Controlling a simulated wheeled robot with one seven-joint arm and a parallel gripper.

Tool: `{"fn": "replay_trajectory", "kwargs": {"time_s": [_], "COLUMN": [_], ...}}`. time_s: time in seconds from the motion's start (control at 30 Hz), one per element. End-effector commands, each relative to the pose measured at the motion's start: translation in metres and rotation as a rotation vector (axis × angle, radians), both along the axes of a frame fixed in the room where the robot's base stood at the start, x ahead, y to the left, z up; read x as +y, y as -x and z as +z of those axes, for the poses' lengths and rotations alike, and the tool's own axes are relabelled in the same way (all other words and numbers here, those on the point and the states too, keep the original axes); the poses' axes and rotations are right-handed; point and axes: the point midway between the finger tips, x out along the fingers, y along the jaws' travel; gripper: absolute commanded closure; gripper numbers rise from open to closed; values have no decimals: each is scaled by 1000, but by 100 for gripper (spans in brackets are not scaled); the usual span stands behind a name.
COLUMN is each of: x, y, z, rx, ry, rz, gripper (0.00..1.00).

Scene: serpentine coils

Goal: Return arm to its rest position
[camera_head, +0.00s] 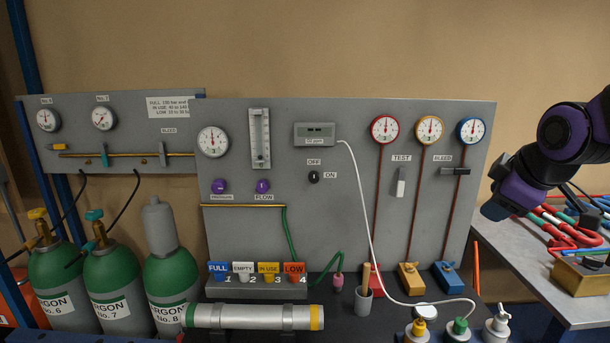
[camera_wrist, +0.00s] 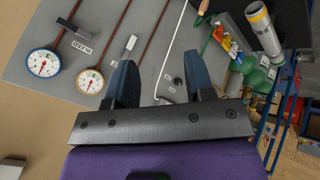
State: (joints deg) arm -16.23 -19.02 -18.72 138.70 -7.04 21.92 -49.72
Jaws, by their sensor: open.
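My gripper (camera_wrist: 162,82) shows in the wrist view with its two dark fingers spread apart and nothing between them. Beyond the fingers is the grey gauge panel (camera_wrist: 150,45), seen tilted; the fingers overlap it in the picture, and I see no clear contact. In the head view my purple and black arm (camera_head: 565,130) is folded at the right edge, beside the panel's right side and above the right-hand bench (camera_head: 520,262).
The grey panel (camera_head: 340,225) carries gauges, a TEST lever (camera_head: 399,185) and a BLEED lever (camera_head: 455,171). Green cylinders (camera_head: 115,290) stand at left. A white hose (camera_head: 366,215) hangs before the panel. Red coils (camera_head: 570,235) lie on the right bench, below my arm.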

Motion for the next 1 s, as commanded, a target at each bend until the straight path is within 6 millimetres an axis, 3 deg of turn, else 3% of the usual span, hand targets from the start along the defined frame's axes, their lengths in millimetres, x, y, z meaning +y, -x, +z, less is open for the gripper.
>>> {"fn": "replay_trajectory", "kwargs": {"time_s": [0.03, 0.3, 0.5, 0.7, 1.0], "x": [1, 18, 30, 34, 35], "y": [19, 114, 164, 180, 180], "z": [8, 27, 28, 27, 26], "rx": [13, 125, 175, 192, 193], "ry": [-61, -330, -432, -462, -463], "rz": [-69, -462, -689, -773, -775], "gripper": [51, 51, 51, 51, 51]}}
